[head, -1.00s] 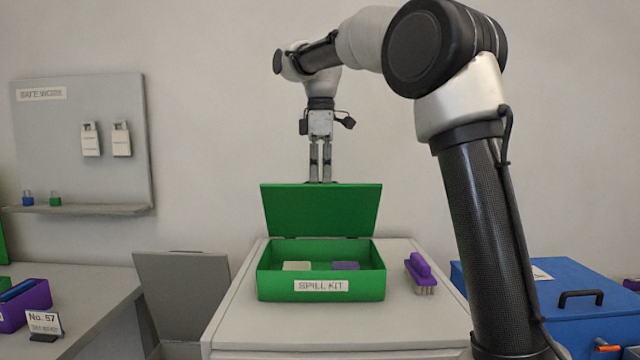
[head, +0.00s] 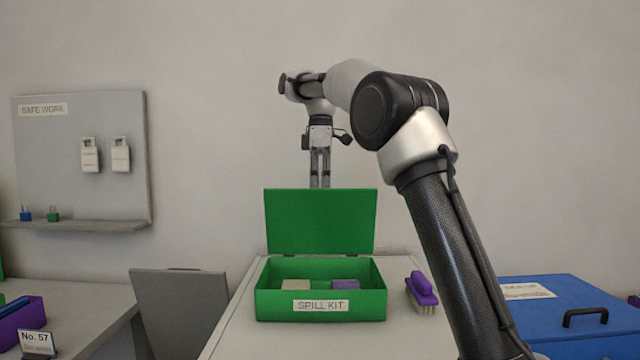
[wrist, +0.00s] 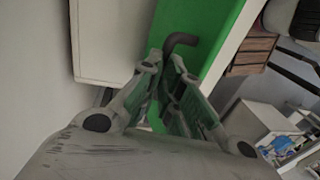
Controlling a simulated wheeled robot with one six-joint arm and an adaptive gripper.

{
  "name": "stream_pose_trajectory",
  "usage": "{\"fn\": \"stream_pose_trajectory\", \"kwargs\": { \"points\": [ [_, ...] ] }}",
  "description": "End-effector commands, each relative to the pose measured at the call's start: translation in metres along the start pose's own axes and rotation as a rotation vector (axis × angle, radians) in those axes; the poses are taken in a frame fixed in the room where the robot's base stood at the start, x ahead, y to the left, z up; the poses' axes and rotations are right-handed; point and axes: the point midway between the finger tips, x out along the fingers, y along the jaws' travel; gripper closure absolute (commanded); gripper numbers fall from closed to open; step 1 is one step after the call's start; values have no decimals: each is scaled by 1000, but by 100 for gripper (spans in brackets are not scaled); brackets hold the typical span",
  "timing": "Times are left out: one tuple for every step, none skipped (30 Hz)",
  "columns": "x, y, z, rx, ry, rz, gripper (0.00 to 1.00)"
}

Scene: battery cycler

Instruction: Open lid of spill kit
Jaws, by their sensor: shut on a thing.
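The green spill kit box (head: 272,304) sits on the light cabinet top, with a "SPILL KIT" label on its front. Its green lid (head: 320,222) stands raised, about upright, at the box's back edge. My gripper (head: 320,184) is at the middle of the lid's top edge, with its fingertips partly hidden behind the lid. In the wrist view my gripper (wrist: 165,72) is shut on a dark curved handle (wrist: 182,40) beside the green lid (wrist: 205,25). The exact contact is partly hidden by the fingers.
A pale block (head: 282,289) and a purple block (head: 345,286) lie inside the box. A purple brush (head: 421,290) lies to its right on the cabinet top (head: 240,335). A blue case (head: 555,310) stands at the right. The wall is close behind my gripper.

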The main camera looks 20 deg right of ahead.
Motion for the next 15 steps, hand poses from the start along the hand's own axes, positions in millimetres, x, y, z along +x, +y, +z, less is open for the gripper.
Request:
{"fn": "stream_pose_trajectory", "kwargs": {
  "points": [
    [19,5,0,4,-14,-38,100],
    [19,5,0,4,-14,-38,100],
    [19,5,0,4,-14,-38,92],
    [19,5,0,4,-14,-39,86],
    [19,5,0,4,-14,-39,81],
    [18,5,0,4,-14,-38,73],
    [18,4,0,4,-14,-37,68],
    [17,4,0,3,-14,-35,68],
    [16,4,0,3,-14,-34,68],
    [16,4,0,3,-14,-34,68],
    [16,4,0,3,-14,-33,68],
    [16,4,0,3,-14,-33,68],
    [16,4,0,3,-14,-33,68],
    [15,4,0,3,-14,-32,68],
    [15,4,0,3,-14,-31,68]
  ]
}}
